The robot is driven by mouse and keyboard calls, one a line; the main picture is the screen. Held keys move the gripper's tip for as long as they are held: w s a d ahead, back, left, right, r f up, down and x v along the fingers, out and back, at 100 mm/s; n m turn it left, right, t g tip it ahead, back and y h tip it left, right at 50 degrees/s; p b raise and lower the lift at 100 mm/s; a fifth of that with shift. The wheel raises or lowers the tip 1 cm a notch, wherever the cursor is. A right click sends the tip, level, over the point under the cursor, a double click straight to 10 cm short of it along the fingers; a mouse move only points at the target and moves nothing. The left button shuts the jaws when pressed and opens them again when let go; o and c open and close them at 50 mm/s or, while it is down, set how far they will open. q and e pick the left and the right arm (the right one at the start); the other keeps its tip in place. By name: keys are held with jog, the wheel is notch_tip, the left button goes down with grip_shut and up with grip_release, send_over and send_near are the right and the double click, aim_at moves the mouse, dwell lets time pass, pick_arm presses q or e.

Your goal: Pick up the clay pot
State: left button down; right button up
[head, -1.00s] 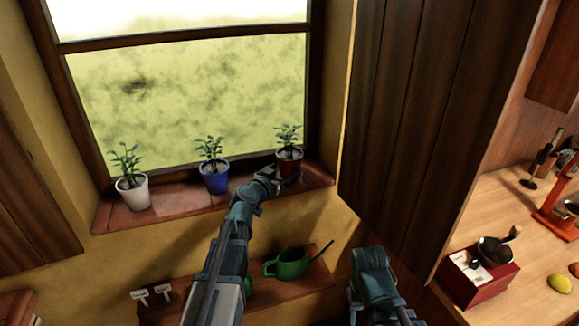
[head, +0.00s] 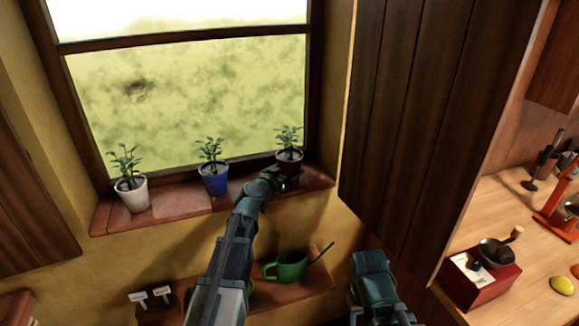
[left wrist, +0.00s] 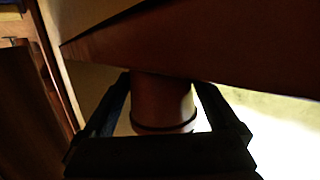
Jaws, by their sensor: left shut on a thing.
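The clay pot (head: 289,160) is dark red-brown with a small green plant in it. It stands upright at the right end of the brick window sill (head: 230,200). My left gripper (head: 287,175) reaches it from the front and is shut on it. In the left wrist view the pot (left wrist: 160,100) sits between the two dark fingers, close against the sill, which shows above it (left wrist: 200,40). I cannot tell any gap between pot and sill. My right gripper is not visible; only part of my right arm shows at the bottom of the head view.
A blue pot (head: 214,180) and a white pot (head: 132,194) with plants stand left on the sill. A green watering can (head: 288,266) is on a lower shelf. A dark wooden shutter (head: 420,120) rises just right of the sill. A coffee grinder (head: 482,278) stands on the right counter.

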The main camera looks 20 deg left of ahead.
aim_at(283, 163)
pick_arm(q)
jog(key=shift+r, duration=0.15)
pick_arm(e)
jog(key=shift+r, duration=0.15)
pick_arm(q)
notch_tip(283, 163, up, 3)
jog(key=p, duration=0.3)
jog(key=shift+r+p, duration=0.2)
jog(key=shift+p, duration=0.15)
jog(key=s+d+r+p, duration=0.1)
jog(key=s+d, duration=0.8)
jog(key=d, duration=0.3)
jog(key=shift+s+d+r, duration=0.2)
jog(key=shift+s+d, duration=0.1)
jog(key=shift+d, duration=0.1)
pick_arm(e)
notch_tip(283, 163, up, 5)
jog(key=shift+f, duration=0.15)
pick_arm(q)
jog(key=shift+w, duration=0.1)
